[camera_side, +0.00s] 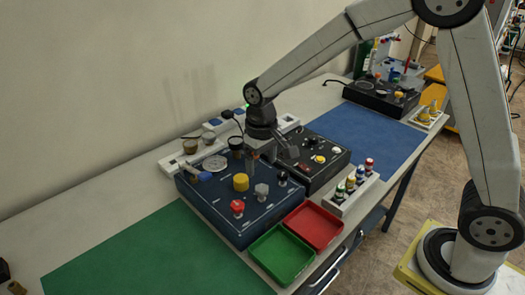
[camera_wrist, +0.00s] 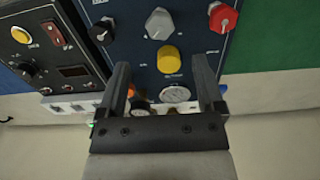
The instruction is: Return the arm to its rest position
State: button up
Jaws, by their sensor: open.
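My gripper (camera_side: 270,153) hangs over the back right part of the dark blue panel box (camera_side: 215,213) in the side view. In the wrist view my gripper (camera_wrist: 160,88) shows two dark fingers spread wide apart with nothing between them but the panel beyond. The panel carries a yellow knob (camera_wrist: 171,60), a grey knob (camera_wrist: 159,24), a red knob (camera_wrist: 223,18), a black knob (camera_wrist: 102,31) and a round gauge (camera_wrist: 174,94). The fingers appear apart from the knobs, though their exact height is hard to tell.
A black control box (camera_side: 318,160) stands close right of my gripper. A red tray (camera_side: 314,226), a green tray (camera_side: 281,256) and a rack of small bottles (camera_side: 350,190) sit in front. The green mat (camera_side: 150,258) and blue mat (camera_side: 370,133) are largely clear. A wall rises behind.

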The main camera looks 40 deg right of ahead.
jog(key=s+d+f+t, duration=0.1)
jog(key=s+d, duration=0.2)
jog(key=s, duration=0.4)
jog(key=s+d+t, duration=0.1)
jog(key=s+d, duration=0.3)
jog(key=s, duration=0.3)
jog(key=shift+s+f+t, duration=0.3)
jog(key=shift+f, duration=0.05)
dwell(0.8)
jog(key=r+g, duration=0.2)
send_over(262, 188)
jog(key=shift+s+d+f, duration=0.15)
jog(key=shift+s+d, duration=0.2)
jog(key=shift+s, duration=0.05)
jog(key=shift+w+a+g, duration=0.3)
jog(key=shift+w+a, duration=0.05)
jog(key=shift+w, duration=0.1)
jog(key=shift+f, duration=3.85)
